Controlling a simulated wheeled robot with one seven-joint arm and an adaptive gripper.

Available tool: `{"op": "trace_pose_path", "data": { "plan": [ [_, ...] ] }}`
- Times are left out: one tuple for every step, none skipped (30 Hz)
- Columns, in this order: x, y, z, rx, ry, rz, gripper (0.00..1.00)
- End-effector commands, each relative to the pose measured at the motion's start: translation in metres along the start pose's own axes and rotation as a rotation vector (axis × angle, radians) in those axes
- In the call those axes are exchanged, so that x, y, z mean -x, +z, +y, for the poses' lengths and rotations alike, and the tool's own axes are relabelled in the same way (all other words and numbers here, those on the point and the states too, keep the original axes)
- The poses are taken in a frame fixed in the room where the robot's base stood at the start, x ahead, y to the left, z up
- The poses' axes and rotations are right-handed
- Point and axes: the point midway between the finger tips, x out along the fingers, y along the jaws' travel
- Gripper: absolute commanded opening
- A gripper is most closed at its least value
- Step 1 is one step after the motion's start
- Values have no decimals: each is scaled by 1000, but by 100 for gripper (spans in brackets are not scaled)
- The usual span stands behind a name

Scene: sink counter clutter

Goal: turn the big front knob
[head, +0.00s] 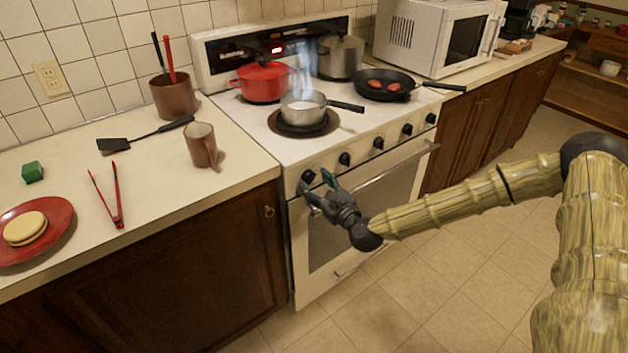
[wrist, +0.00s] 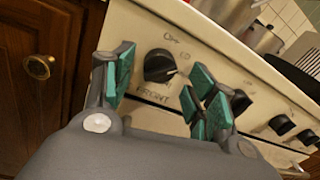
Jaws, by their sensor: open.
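The black front knob (wrist: 159,66) is on the stove's white panel, with "OFF" printed above it and "FRONT" below. It is the leftmost knob (head: 308,176) in the head view. Its pale pointer mark is turned to the lower right, away from "OFF". My gripper (head: 316,182) is at the panel, close to this knob. In the wrist view my gripper (wrist: 164,74) is open, with a green-padded finger on each side of the knob. Neither finger clearly touches it. The remaining depth to the knob is hard to tell.
Several other knobs (head: 345,159) run rightward along the panel. The oven handle (head: 385,165) lies just below. A steaming saucepan (head: 303,109) sits on the front burner, its handle pointing right. A wooden cabinet (head: 190,265) stands left of the stove. The floor in front is clear.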

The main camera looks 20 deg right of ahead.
Motion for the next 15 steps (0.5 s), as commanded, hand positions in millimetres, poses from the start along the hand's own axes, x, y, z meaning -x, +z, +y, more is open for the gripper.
{"op": "trace_pose_path", "data": {
  "plan": [
    [-5, 1, 0, 1, 0, 0, 57],
    [-7, 0, 0, 1, 0, 0, 57],
    [-9, 0, 0, 1, 0, 0, 57],
    [-10, 0, 0, 1, 0, 0, 57],
    [-11, 0, 0, 1, 0, 0, 57],
    [-12, 0, 0, 1, 0, 0, 57],
    [-13, 0, 0, 1, 0, 0, 57],
    [-13, 0, 0, 1, 0, 0, 57],
    [-14, 0, 0, 1, 0, 0, 57],
    [-14, 0, 0, 1, 0, 0, 57],
    [-14, 0, 0, 1, 0, 0, 57],
    [-14, 0, 0, 1, 0, 0, 57],
    [-14, 0, 0, 1, 0, 0, 57],
    [-14, 0, 0, 1, 0, 0, 57],
    [-14, 0, 0, 1, 0, 0, 55]
  ]
}}
